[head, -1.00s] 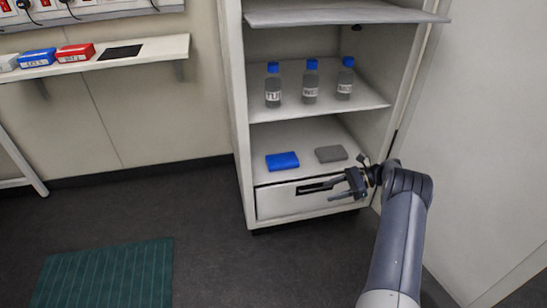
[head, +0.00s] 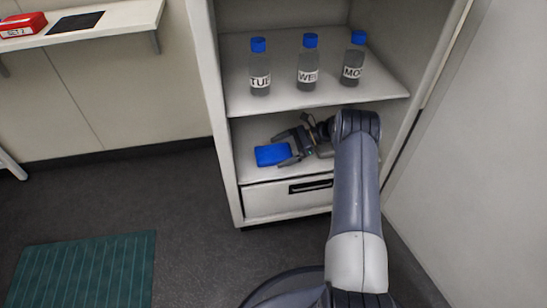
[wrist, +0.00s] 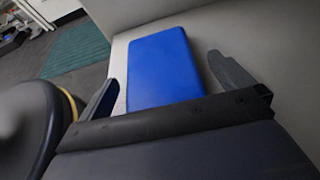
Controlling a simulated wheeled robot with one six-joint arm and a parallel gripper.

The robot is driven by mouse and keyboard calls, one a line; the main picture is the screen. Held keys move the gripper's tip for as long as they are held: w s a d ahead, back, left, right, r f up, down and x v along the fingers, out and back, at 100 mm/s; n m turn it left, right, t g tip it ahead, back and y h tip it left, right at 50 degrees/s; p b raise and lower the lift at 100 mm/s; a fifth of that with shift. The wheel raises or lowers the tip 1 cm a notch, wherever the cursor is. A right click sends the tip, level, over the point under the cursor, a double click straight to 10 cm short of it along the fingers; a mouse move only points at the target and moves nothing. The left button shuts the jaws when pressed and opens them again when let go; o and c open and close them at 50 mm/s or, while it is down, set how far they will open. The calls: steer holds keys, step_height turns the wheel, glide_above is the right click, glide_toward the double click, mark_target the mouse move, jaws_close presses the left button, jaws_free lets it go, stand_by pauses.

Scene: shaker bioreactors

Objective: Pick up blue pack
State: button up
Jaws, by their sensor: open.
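The blue pack (head: 272,155) lies flat on the lower shelf of the white cabinet, toward its left side. My gripper (head: 287,148) is inside this shelf space, just right of the pack, with its fingers pointing left at it. In the wrist view the blue pack (wrist: 165,68) sits between the two open fingers (wrist: 170,88), its near end at the gripper's palm edge in the picture. The fingers show gaps to the pack on both sides. I cannot tell how high they are above the shelf. The grey pack is mostly hidden behind my arm.
Several bottles with blue caps (head: 308,65) stand on the shelf (head: 330,95) directly above my gripper. A drawer (head: 270,200) is below. The cabinet's left wall (head: 215,120) is close to the pack. A wall shelf with a red box (head: 22,25) is at upper left.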

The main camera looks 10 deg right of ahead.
steer(key=shift+x, duration=0.8)
steer(key=c, duration=1.2)
steer(key=shift+r, duration=0.15)
